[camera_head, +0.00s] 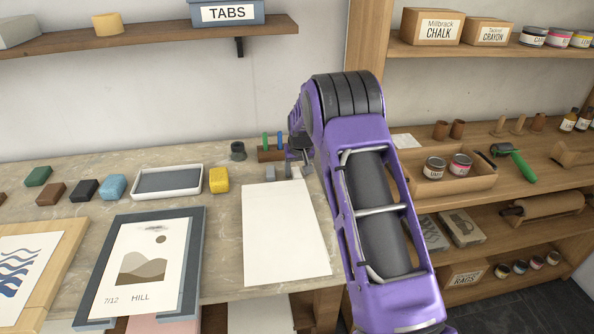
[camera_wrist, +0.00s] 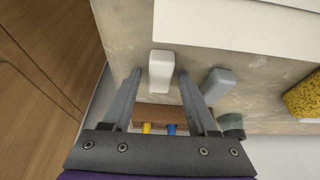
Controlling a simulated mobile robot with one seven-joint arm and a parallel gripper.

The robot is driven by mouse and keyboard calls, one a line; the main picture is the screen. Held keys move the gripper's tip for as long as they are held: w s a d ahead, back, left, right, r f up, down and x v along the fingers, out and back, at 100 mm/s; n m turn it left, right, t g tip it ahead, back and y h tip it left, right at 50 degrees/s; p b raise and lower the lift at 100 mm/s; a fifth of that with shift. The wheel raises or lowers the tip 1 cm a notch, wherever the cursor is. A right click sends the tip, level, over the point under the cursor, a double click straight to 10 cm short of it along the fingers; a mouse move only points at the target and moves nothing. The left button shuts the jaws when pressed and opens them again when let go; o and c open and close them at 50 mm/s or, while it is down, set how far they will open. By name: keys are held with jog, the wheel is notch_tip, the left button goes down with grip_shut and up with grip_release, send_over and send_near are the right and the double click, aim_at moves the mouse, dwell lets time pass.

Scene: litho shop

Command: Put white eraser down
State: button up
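The white eraser (camera_wrist: 161,68) lies on the stone counter (camera_wrist: 125,45) in the wrist view, near the edge of a white paper sheet (camera_wrist: 230,22). My gripper (camera_wrist: 159,78) is open, with one finger on each side of the eraser and a visible gap to each finger. The eraser looks flat on the counter, though its underside is hidden. A grey block (camera_wrist: 218,82) lies just right of the right finger. In the head view my gripper (camera_head: 300,160) is small and partly hidden behind my arm, and the eraser is hard to make out.
Behind the gripper is a wooden holder (camera_head: 270,154) with a green and a blue peg. A dark round pot (camera_head: 238,151), a yellow sponge (camera_head: 219,180) and a tray (camera_head: 168,192) stand to the left. A wooden shelf unit (camera_head: 480,200) stands to the right.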

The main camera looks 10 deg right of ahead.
jog(key=shift+r, duration=0.4)
jog(key=v, duration=1.1)
jog(key=shift+s+r, duration=0.25)
